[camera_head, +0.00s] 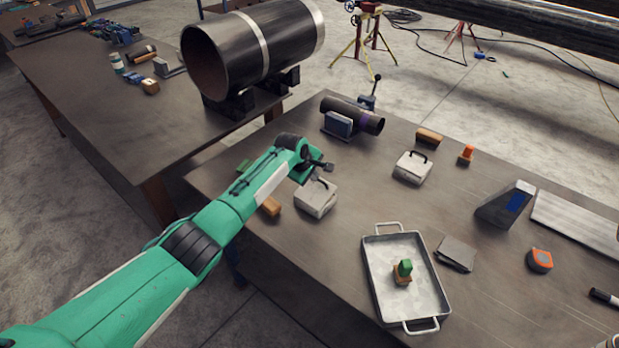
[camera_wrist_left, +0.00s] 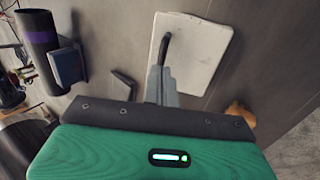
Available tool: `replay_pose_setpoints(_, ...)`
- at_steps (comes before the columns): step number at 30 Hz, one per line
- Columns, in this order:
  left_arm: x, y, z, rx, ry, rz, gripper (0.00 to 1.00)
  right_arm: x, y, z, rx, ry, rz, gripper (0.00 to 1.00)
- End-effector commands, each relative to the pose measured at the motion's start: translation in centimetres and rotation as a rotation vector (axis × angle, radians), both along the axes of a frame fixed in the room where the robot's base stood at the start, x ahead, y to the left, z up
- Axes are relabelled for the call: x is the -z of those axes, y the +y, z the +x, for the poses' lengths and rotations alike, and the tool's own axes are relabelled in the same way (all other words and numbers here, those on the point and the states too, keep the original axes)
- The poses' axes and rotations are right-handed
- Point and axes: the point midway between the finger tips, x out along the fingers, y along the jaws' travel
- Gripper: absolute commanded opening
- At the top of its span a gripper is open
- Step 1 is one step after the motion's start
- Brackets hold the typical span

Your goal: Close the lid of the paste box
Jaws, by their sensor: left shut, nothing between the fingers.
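A small white box (camera_head: 316,200) with a dark handle stands near the left end of the front table, and it also shows in the left wrist view (camera_wrist_left: 203,50). Its lid looks down over the box; I cannot tell whether a gap is left. A similar white box (camera_head: 412,168) with a dark handle stands farther right. I cannot tell from looks which one is the paste box. My left gripper (camera_head: 325,168) is just above and behind the nearer box, and in the wrist view its shut, empty fingers (camera_wrist_left: 163,72) overlap the box's edge beside the handle. My right gripper is not seen.
A short dark pipe (camera_head: 355,114) in a blue holder lies behind. A metal tray (camera_head: 379,285) with a brush is in front. A tape measure (camera_head: 540,260) is at the right.

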Motion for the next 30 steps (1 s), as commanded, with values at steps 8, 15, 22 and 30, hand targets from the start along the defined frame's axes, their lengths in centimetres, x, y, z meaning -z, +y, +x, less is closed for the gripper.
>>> replay_pose_setpoints(8,1.3,-0.8,1.1,0.000,0.069,0.047,0.00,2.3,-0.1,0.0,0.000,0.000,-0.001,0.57)
replay_pose_setpoints(15,2.0,-1.2,1.8,-0.001,0.067,0.046,0.00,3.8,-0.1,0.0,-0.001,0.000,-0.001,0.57)
replay_pose_setpoints(22,2.3,-1.3,2.1,-0.001,0.066,0.047,0.00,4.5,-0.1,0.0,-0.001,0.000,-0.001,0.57)
replay_pose_setpoints(30,2.3,-1.4,2.2,-0.001,0.066,0.047,0.00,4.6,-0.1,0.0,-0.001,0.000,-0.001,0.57)
